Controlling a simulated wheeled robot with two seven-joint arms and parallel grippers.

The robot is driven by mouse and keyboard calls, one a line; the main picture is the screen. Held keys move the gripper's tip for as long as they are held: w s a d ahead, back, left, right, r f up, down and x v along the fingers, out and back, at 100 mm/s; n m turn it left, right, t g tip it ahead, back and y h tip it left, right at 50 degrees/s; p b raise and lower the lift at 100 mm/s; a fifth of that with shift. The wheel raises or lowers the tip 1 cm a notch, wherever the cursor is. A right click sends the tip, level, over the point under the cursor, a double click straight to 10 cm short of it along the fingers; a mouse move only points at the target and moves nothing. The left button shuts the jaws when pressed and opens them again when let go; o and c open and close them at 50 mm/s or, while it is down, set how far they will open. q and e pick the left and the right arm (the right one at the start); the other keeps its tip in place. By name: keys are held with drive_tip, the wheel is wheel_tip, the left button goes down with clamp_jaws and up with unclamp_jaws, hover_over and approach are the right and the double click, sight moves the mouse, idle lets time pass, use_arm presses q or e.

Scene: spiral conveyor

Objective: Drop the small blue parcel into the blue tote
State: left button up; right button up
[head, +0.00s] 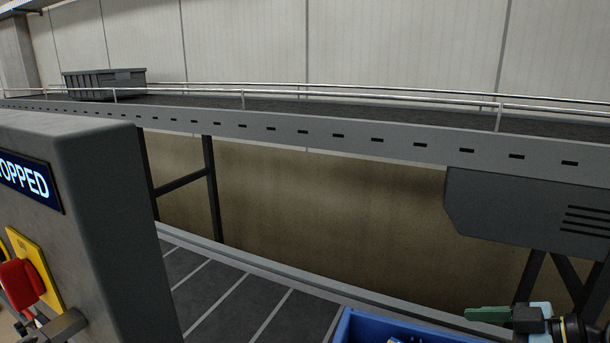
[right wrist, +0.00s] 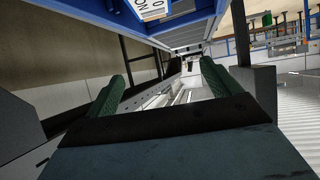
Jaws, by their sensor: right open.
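A blue tote (head: 372,323) shows at the bottom edge of the head view, cut off by the frame. A small yellowish bit of something shows inside it, too little to identify. My right gripper (head: 487,314) is at the bottom right, close to the tote's right side. In the right wrist view its two green fingers (right wrist: 163,82) are spread apart with nothing between them. I cannot make out the small blue parcel in either view. My left gripper is not in view.
A raised conveyor (head: 330,127) with rails crosses the head view, carrying a grey bin (head: 103,84) at far left. A grey control box (head: 75,200) with a red knob (head: 20,286) stands at left. A blue panel with a white label (right wrist: 150,8) is above the fingers.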

drive_tip(key=v, duration=0.6)
drive_tip(key=shift+r, duration=0.15)
drive_tip(key=p+x, duration=0.1)
drive_tip(key=x, duration=1.1)
drive_tip(key=shift+w+a+f, duration=0.15)
drive_tip(key=shift+a+f, duration=0.1)
drive_tip(key=shift+a, duration=0.05)
drive_tip(key=shift+w+a+r+p, duration=0.1)
drive_tip(key=shift+r+p, duration=1.15)
drive_tip(key=shift+r, duration=0.1)
drive_tip(key=shift+f, duration=0.1)
